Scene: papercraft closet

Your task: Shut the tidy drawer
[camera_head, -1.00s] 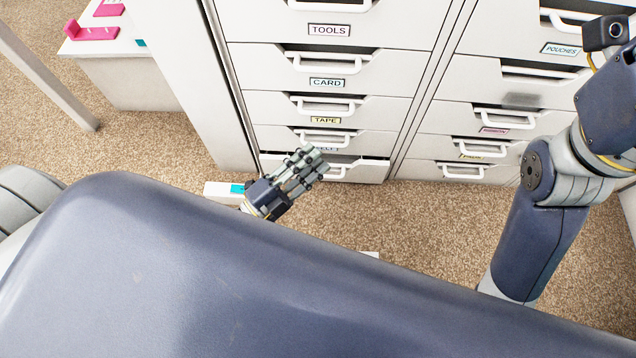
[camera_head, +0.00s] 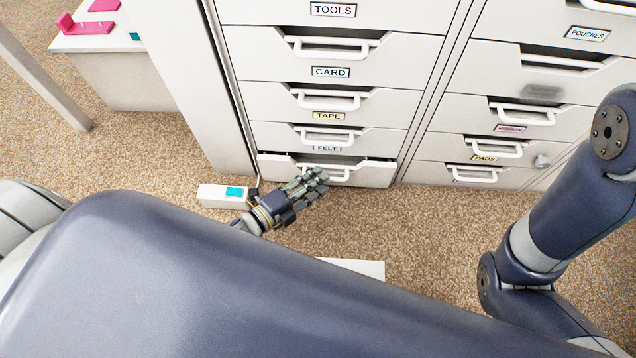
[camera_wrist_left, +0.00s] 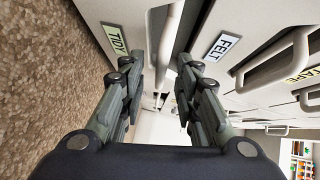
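The tidy drawer (camera_head: 376,175) is the lowest drawer of the left column in the head view, below the felt drawer (camera_head: 372,142). A dark gap along its top edge shows it standing a little open. Its label is hidden in the head view; the wrist view shows the drawer's TIDY label (camera_wrist_left: 114,43) and the drawer handle (camera_wrist_left: 166,40). My left gripper (camera_head: 318,183) is low in front of this drawer, near its handle. In the wrist view its fingers (camera_wrist_left: 160,68) are apart and empty, with the handle beyond the tips. I cannot tell whether they touch. My right gripper is not visible.
The tape (camera_head: 260,100) and card (camera_head: 245,50) drawers are above. Another drawer column (camera_head: 440,148) stands to the right. A white box with a teal patch (camera_head: 210,196) is at floor level left of my left gripper.

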